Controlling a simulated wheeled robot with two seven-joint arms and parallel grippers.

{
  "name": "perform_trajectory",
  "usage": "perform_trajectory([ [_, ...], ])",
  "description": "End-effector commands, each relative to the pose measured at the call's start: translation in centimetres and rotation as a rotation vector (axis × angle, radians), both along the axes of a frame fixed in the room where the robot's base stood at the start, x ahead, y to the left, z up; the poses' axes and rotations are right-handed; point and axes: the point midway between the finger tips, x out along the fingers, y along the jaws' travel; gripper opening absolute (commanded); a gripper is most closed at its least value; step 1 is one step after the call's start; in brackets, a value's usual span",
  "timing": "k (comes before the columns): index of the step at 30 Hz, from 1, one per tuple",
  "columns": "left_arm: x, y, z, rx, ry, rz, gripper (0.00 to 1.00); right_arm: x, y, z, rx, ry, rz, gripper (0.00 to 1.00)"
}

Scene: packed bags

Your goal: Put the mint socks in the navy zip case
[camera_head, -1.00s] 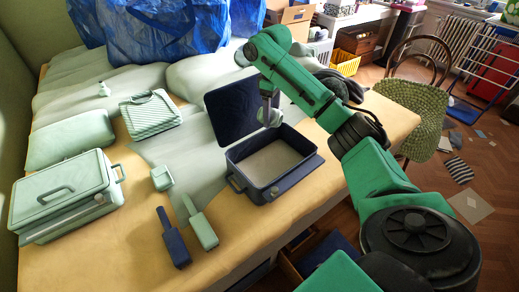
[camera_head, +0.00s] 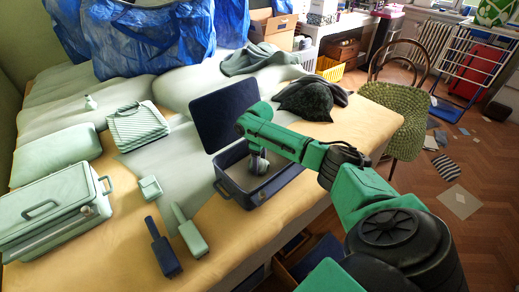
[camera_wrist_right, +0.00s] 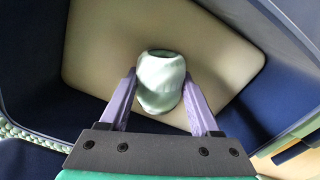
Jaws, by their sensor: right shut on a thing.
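The navy zip case (camera_head: 236,188) stands open near the bed's front edge, its lid (camera_head: 222,110) raised at the back. My right gripper (camera_head: 259,165) reaches down inside the case opening. In the right wrist view, its fingers (camera_wrist_right: 160,95) are shut on the mint socks (camera_wrist_right: 158,75), a pale green roll. The socks are over the beige floor of the case; I cannot tell whether they touch it. My left gripper is not in view.
A mint case (camera_head: 55,210), a striped mint bag (camera_head: 137,125), a small mint box (camera_head: 150,188), a mint tag (camera_head: 190,235) and a navy tag (camera_head: 162,248) lie to the left. A dark furry item (camera_head: 305,99) lies behind my arm.

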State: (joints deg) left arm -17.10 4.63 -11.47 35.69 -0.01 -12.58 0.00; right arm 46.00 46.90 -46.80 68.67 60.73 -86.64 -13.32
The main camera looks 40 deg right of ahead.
Motion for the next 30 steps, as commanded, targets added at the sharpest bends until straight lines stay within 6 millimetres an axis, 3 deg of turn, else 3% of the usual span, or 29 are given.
perform_trajectory([
  [3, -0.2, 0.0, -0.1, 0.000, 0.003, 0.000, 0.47, 0.0, 0.0, -0.2, 0.001, 0.000, 0.000, 0.08],
  [4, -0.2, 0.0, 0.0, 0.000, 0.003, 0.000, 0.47, 0.0, 0.0, -0.2, 0.000, 0.000, 0.000, 0.75],
  [6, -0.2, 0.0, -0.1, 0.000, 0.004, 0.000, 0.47, 0.0, 0.0, -0.2, 0.000, 0.000, 0.000, 0.94],
  [17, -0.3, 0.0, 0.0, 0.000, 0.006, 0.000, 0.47, 0.1, 0.0, 0.5, 0.000, -0.002, 0.000, 0.94],
  [30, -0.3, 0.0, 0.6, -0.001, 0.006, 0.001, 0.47, 0.1, 0.0, 10.8, 0.002, -0.004, -0.001, 0.94],
])
